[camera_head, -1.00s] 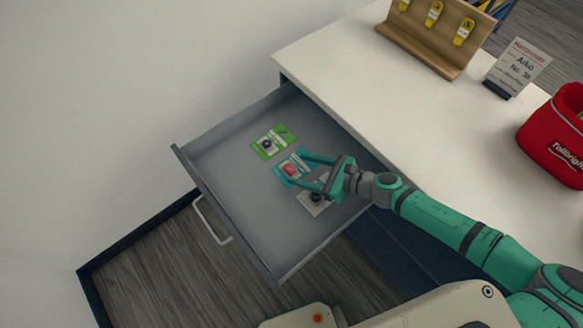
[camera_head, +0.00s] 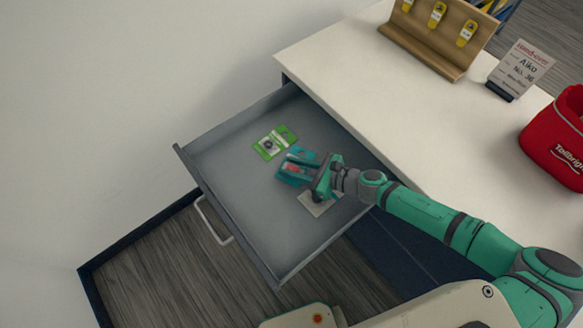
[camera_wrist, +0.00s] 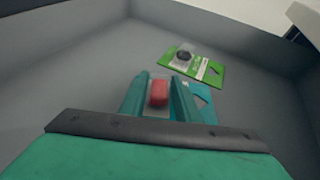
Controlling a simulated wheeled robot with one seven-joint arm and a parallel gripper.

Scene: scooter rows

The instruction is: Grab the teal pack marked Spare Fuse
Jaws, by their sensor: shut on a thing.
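The teal pack (camera_head: 292,176) lies in the open drawer, with a red piece on its front. In the wrist view the teal pack (camera_wrist: 205,100) shows partly between and beside the fingers, with its red piece between them. Its printed words are too small to read. My gripper (camera_head: 300,169) is down in the drawer, shut on the teal pack; it also shows in the wrist view (camera_wrist: 160,94). The fingers and palm hide part of the pack. I cannot tell whether the pack is clear of the drawer floor.
A green pack (camera_head: 275,142) lies just beyond the teal one, also in the wrist view (camera_wrist: 195,64). A pale pack (camera_head: 318,203) is partly under my gripper. The drawer's walls (camera_head: 225,215) surround them. A white counter (camera_head: 350,75) holds a wooden rack, a sign and a red bag.

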